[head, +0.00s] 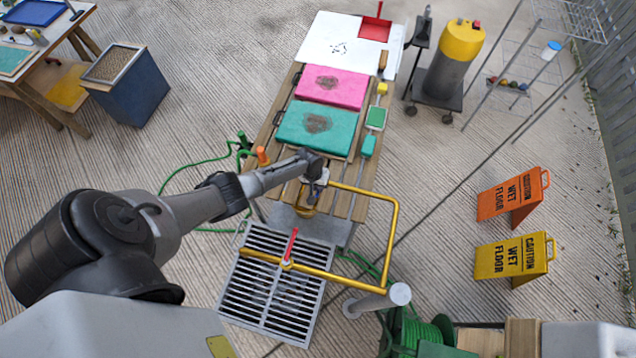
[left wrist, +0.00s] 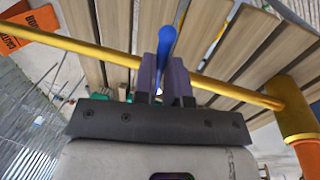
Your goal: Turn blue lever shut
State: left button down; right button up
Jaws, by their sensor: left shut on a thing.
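The blue lever (left wrist: 167,45) shows in the left wrist view, upright between the two dark fingers of my left gripper (left wrist: 164,75). The fingers are shut on it. In the head view my left gripper (head: 316,186) is at the near end of the slatted wooden table, over the yellow pipe (head: 395,235). There the gripper mostly hides the lever. The pipe passes behind the fingers in the left wrist view. My right gripper is not in view.
A red lever (head: 291,243) sits on the pipe above a metal grate (head: 270,305). Pink (head: 333,87) and teal (head: 318,128) pads lie on the wooden table (head: 345,203). A green hose (head: 195,163) runs on the floor. Orange (head: 512,196) and yellow (head: 513,258) signs stand right.

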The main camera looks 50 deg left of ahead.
pick_arm(q)
jog(key=c, duration=1.2)
grip_release()
jog(key=shift+o, duration=0.2)
jog(key=shift+a+r, duration=0.1)
jog(key=shift+r, duration=0.45)
notch_tip(320, 180, up, 12)
jog(key=s+a+p, duration=0.1)
jog(key=a+p, duration=0.1)
jog(key=shift+s+r, duration=0.25)
jog(key=shift+s, duration=0.1)
